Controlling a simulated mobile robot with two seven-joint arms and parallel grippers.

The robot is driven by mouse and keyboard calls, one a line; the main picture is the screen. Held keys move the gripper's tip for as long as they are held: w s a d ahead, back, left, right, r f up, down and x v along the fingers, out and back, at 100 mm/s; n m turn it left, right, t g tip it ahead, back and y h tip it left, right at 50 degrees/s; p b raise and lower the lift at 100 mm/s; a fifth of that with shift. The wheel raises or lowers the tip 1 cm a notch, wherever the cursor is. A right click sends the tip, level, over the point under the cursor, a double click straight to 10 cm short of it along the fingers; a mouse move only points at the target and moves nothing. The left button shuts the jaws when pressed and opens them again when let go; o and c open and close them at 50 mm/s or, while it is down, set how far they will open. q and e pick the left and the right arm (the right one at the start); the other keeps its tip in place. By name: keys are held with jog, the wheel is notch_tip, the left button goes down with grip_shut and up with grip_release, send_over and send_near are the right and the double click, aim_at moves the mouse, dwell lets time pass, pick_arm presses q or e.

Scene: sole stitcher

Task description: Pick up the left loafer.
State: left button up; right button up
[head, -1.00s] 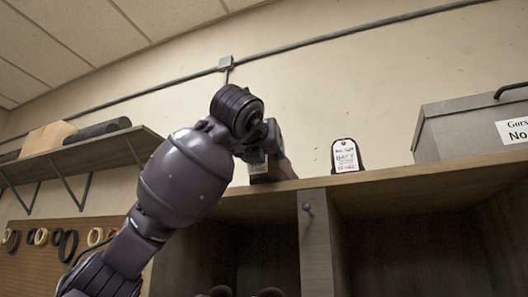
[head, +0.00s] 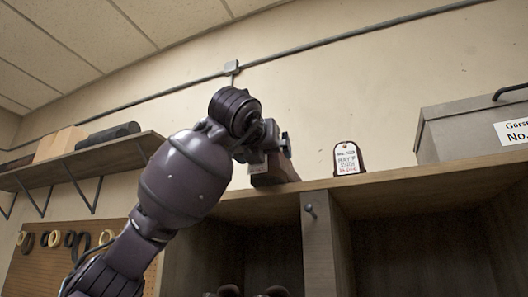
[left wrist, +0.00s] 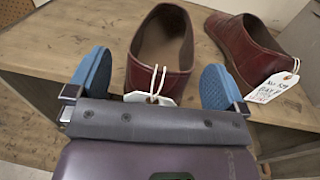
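The left loafer (head: 273,170) is reddish brown and stands on top of the wooden cubby shelf, partly hidden behind my left gripper (head: 284,146) in the head view. In the left wrist view this loafer (left wrist: 163,50) lies between the two blue finger pads, its opening facing up and a white tag (left wrist: 150,98) tied at the near end. My left gripper (left wrist: 157,80) is open, with a pad on either side of the shoe and visible gaps. The other loafer (left wrist: 242,48) stands to the right with a written tag; it also shows in the head view (head: 347,157). My right gripper is out of view.
A grey lidded box (head: 465,128) stands on the shelf top (head: 420,170) at the right. Open cubbies lie below, with dark rounded shapes at the bottom edge. A wall shelf (head: 85,160) with rolls is at the left. The shelf top between right loafer and box is clear.

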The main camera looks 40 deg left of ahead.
pick_arm(q)
jog(key=shift+s, duration=0.1)
jog(key=b+v, duration=0.2)
jog(key=v, duration=0.8)
jog(key=shift+s+d, duration=0.2)
jog(key=shift+s, duration=0.1)
